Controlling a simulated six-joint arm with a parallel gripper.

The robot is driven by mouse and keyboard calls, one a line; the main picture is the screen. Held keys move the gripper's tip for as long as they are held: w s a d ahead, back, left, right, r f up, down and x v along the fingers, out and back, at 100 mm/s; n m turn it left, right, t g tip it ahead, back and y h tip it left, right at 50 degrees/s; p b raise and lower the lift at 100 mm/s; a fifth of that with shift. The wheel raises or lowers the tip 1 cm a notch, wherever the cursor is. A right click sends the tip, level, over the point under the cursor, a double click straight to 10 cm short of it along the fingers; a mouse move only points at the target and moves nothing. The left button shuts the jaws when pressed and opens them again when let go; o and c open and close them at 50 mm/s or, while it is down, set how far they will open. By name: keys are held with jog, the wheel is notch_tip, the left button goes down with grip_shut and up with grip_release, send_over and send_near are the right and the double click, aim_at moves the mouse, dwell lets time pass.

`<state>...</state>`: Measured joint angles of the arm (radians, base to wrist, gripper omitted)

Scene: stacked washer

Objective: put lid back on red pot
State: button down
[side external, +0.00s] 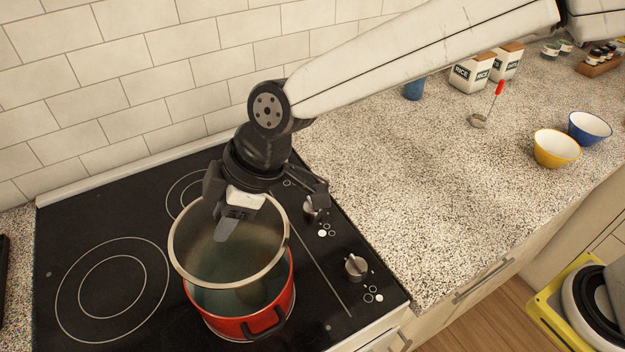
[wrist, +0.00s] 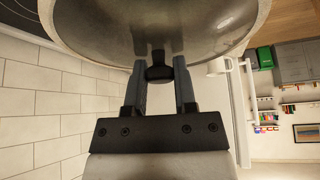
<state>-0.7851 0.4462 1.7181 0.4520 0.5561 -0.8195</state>
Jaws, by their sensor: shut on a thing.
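The red pot (side external: 262,324) stands on the black stovetop, with a dark handle on its front side. The lid (side external: 178,262), see-through with a metal rim, is over the pot and set toward its back left, so part of the pot's opening shows below it. The lid looks tilted and apart from most of the pot's rim; whether its lower edge touches the pot I cannot tell. My gripper (side external: 232,222) is shut on the lid's dark knob. In the wrist view my gripper (wrist: 162,84) has the knob (wrist: 159,70) between its fingers, and the lid (wrist: 110,28) fills the top.
The stovetop (side external: 65,225) has free burner rings to the left and behind. Control knobs (side external: 356,266) stand to the right of the pot. A tiled wall (side external: 110,80) rises behind. The counter is clear nearby; yellow (side external: 556,150) and blue (side external: 590,130) bowls and a ladle (side external: 479,121) are farther right.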

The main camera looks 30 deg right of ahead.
aim_at(240, 238)
jog(key=shift+s+a+r, duration=0.2)
jog(key=shift+s, duration=0.4)
jog(key=shift+f, duration=0.2)
jog(key=shift+f, duration=3)
jog(key=shift+f, duration=0.2)
grip_release()
dwell(0.5)
jog(key=shift+r, duration=0.15)
